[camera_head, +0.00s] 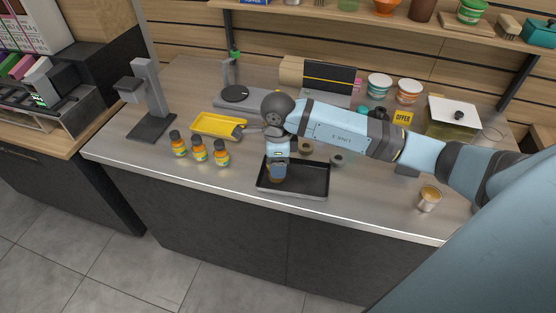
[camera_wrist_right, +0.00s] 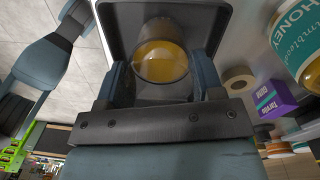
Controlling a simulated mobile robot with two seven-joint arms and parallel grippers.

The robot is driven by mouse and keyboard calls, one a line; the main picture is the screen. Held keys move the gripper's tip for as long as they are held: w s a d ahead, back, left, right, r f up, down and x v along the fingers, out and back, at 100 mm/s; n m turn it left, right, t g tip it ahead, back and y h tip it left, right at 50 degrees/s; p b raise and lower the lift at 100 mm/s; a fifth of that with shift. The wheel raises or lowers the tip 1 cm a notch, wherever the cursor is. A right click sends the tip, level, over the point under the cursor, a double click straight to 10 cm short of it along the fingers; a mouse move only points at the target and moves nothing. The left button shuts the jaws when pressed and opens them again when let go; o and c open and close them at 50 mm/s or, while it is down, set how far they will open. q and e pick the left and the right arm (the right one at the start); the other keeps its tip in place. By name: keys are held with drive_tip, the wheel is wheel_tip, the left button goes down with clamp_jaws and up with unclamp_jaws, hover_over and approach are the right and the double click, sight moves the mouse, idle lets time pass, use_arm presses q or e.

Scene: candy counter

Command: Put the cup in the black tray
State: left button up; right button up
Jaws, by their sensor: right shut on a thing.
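The cup (camera_wrist_right: 160,55), a clear one with yellow contents, is between the fingers of my right gripper (camera_wrist_right: 162,78) in the wrist view. In the head view my right gripper (camera_head: 277,166) points down over the black tray (camera_head: 310,193), and the cup (camera_head: 275,174) shows partly below it. The black tray (camera_wrist_right: 205,22) also shows behind the cup in the wrist view. I cannot tell whether the cup's base touches the tray floor. My left gripper is not in view.
Several orange bottles (camera_head: 199,149) stand left of the tray, with a yellow tray (camera_head: 218,124) behind them. Another cup (camera_head: 429,198) stands at the right. A grey stand (camera_head: 150,95) is at the left. Bare counter lies between the tray and the right cup.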

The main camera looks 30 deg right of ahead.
drive_tip(key=o, duration=1)
drive_tip(key=shift+f, duration=0.15)
drive_tip(key=shift+c, duration=0.2)
drive_tip(key=shift+r, duration=0.2)
wheel_tip(320, 180, up, 12)
drive_tip(key=b, duration=0.1)
drive_tip(key=shift+w+d, duration=0.15)
drive_tip(key=shift+w, duration=0.15)
